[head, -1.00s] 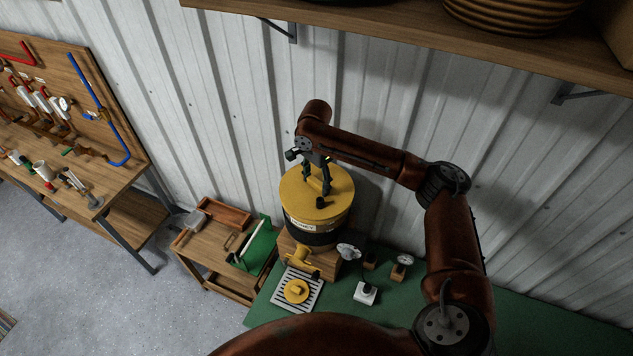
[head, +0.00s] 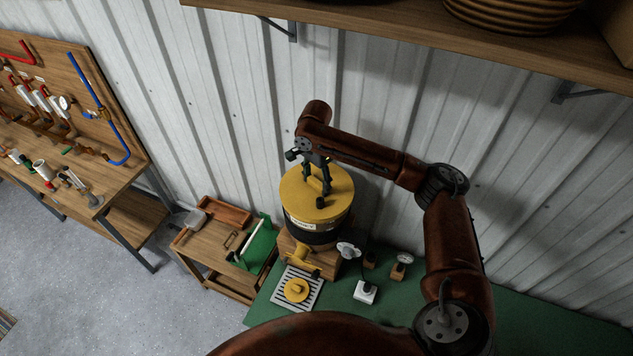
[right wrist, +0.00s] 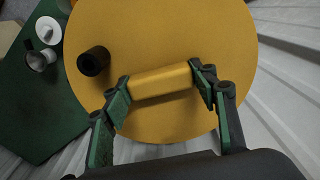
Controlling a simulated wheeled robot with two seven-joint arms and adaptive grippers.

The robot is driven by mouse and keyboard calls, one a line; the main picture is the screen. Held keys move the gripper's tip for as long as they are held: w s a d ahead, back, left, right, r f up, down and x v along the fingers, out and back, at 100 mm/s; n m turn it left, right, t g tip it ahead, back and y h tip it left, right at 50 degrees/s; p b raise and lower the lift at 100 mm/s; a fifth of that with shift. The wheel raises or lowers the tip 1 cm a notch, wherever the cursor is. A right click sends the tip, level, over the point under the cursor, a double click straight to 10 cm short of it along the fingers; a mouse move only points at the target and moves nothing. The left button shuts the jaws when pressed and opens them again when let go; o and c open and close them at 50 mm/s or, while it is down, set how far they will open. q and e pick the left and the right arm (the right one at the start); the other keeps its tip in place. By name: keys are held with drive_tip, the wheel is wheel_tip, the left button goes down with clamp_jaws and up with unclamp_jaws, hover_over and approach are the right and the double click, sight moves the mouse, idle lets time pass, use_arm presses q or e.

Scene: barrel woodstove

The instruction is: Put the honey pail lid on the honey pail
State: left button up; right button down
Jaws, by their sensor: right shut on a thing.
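The yellow honey pail lid (head: 311,193) lies flat over the top of the honey pail (head: 313,229), which has a dark band and a label. From the head view I cannot tell whether it is fully seated on the rim. My right gripper (head: 317,183) is above the lid, its fingers shut on the lid's raised yellow handle. In the right wrist view the two fingers (right wrist: 163,82) grip the ends of the handle bar (right wrist: 160,80). A black knob (right wrist: 94,62) stands on the lid beside it. My left gripper is not in view.
The pail stands on a wooden block (head: 287,243) on a green bench (head: 400,318). In front are a slatted drip tray (head: 314,284) with a yellow piece on it, a white box (head: 365,292) and a small gauge (head: 404,259). A corrugated wall is close behind; a shelf (head: 420,40) hangs above.

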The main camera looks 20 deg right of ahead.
drive_tip(key=c, duration=0.7)
unclamp_jaws()
drive_tip(key=shift+o, duration=0.3)
drive_tip(key=shift+o, duration=1.1)
drive_tip(key=shift+r, duration=3.5)
drive_tip(key=shift+w+r, duration=0.1)
